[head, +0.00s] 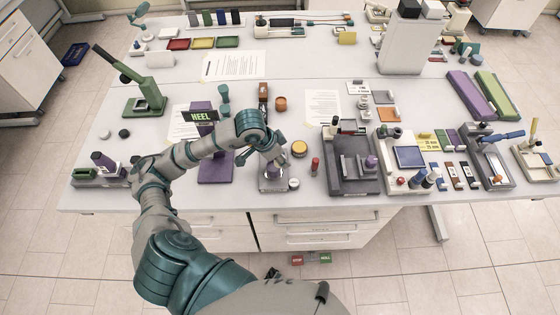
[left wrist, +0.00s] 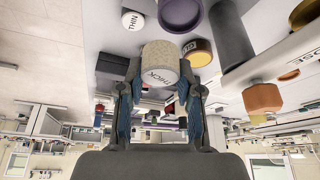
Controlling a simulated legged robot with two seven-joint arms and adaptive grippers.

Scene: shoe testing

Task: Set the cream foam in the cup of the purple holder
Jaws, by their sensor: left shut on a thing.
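My left gripper (head: 272,172) is shut on the cream foam, a speckled cylinder whose flat end reads THICK. The foam (left wrist: 160,62) shows between the fingertips (left wrist: 158,92) in the left wrist view. A round purple cup (left wrist: 181,12) shows at the top edge of that view, close past the foam; they look apart, but the gap is unclear. In the head view a small purple-rimmed base (head: 271,187) lies just under the gripper, mostly covered by it. A purple stand (head: 215,168) with a HEEL sign (head: 201,115) is left of the gripper. My right gripper is not in view.
A white disc (left wrist: 132,20) marked THIN and a yellow disc (left wrist: 198,54) lie near the foam. A red-topped peg (head: 315,166) and a dark machine (head: 352,175) stand to the right.

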